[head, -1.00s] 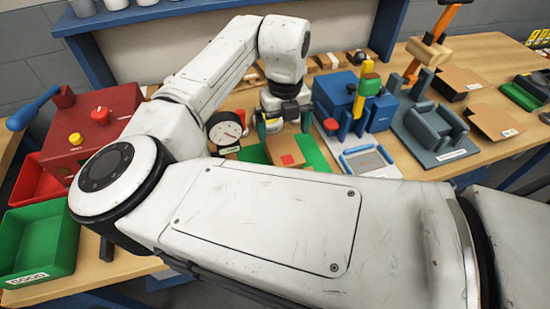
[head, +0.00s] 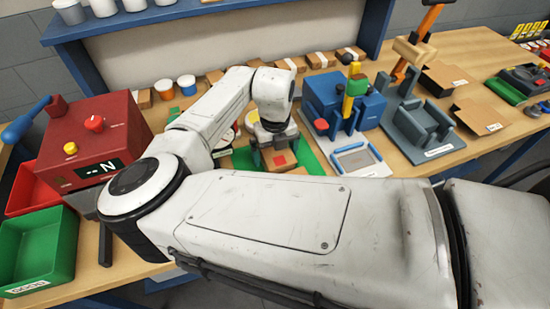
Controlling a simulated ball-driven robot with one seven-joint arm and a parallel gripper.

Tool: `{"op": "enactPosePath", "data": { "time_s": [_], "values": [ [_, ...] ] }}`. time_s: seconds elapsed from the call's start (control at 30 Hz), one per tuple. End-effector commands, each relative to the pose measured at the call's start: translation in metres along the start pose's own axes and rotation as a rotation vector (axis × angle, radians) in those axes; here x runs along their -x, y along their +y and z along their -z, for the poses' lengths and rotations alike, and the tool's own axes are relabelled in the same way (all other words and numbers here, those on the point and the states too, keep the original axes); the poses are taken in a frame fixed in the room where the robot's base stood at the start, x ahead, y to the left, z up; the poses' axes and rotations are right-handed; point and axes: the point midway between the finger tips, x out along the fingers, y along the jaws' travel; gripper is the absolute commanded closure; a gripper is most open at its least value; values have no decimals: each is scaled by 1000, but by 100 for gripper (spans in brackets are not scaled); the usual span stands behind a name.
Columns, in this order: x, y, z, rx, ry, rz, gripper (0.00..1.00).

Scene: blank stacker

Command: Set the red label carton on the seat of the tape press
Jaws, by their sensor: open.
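The red label carton (head: 280,160) is a small brown box with a red patch on top, on the green mat (head: 311,161) at the middle front of the bench. My gripper (head: 276,158) is open and points down over the carton, with a finger showing on each side of it. I cannot tell whether the fingers touch it. What looks like the tape press (head: 430,133) is a grey-blue stand to the right, with a tan roll and an orange handle above. Its chair-like seat (head: 427,117) looks empty. My arm hides the carton's front edge.
A blue machine (head: 337,103) with a coloured upright lever stands between the carton and the press. Flattened cartons (head: 481,116) lie to the right. A red machine (head: 92,140), a red bin (head: 24,195) and a green bin (head: 38,246) stand left. Small boxes line the back.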

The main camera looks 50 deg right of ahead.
Motion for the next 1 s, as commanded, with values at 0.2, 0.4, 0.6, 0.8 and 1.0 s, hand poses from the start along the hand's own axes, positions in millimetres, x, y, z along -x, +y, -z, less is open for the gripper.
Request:
{"op": "enactPosePath", "data": {
  "time_s": [0.2,0.4,0.6,0.8,1.0],
  "values": [
    [0,0,0,0,0,0,16],
    [0,0,0,0,0,0,35],
    [1,0,0,0,0,0,51],
    [2,0,0,0,0,1,51],
    [15,0,0,0,-2,1,51]
  ]
}}
